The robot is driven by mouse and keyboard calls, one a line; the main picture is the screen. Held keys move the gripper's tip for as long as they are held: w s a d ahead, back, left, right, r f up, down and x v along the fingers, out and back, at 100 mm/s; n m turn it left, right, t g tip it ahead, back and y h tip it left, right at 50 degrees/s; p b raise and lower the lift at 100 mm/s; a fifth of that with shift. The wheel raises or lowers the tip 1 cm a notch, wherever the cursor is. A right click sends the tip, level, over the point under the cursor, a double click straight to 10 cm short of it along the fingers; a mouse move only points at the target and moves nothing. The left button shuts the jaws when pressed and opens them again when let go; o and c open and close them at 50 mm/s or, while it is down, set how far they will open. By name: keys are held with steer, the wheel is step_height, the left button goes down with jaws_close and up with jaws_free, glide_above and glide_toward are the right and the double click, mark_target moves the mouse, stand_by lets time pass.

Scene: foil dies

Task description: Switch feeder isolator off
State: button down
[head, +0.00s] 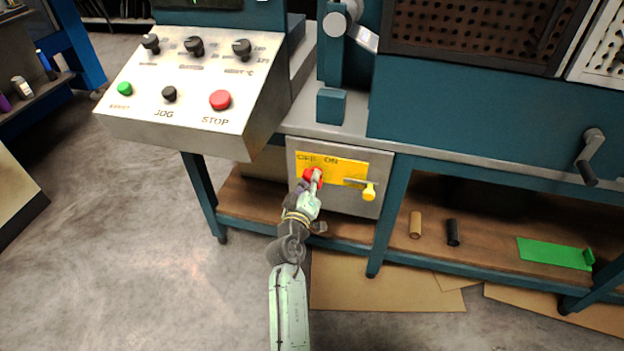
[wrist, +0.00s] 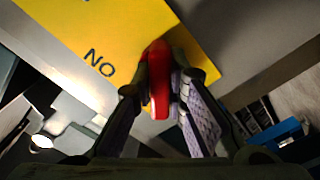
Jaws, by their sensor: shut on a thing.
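The feeder isolator is a grey box (head: 343,204) under the machine bench, with a yellow plate (head: 331,163) marked OFF and ON. A red handle (head: 309,175) sits on the plate below the lettering. In the wrist view the red handle (wrist: 158,80) stands out from the yellow plate (wrist: 100,38), near the letters NO, seen rotated. My gripper (head: 314,184) reaches the handle from below. In the wrist view my gripper (wrist: 160,98) is shut with one finger on each side of the red handle. The handle's exact angle is partly hidden by the fingers.
A yellow-tipped lever (head: 369,191) sits right of the handle on the same box. The control console (head: 190,90) with knobs and buttons overhangs at upper left. A table leg (head: 390,215) stands right of the box. The floor (head: 130,250) at left is clear.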

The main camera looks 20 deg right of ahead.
steer(key=shift+n, duration=0.3)
steer(key=n+p, duration=0.1)
steer(key=n, duration=0.2)
steer(key=shift+f+n+p, duration=0.15)
steer(key=shift+n+p, duration=0.7)
steer(key=shift+n, duration=1.55)
steer(key=c, duration=1.6)
jaws_free()
steer(key=shift+a, duration=0.1)
steer(key=v, duration=0.7)
steer(key=shift+s, duration=0.2)
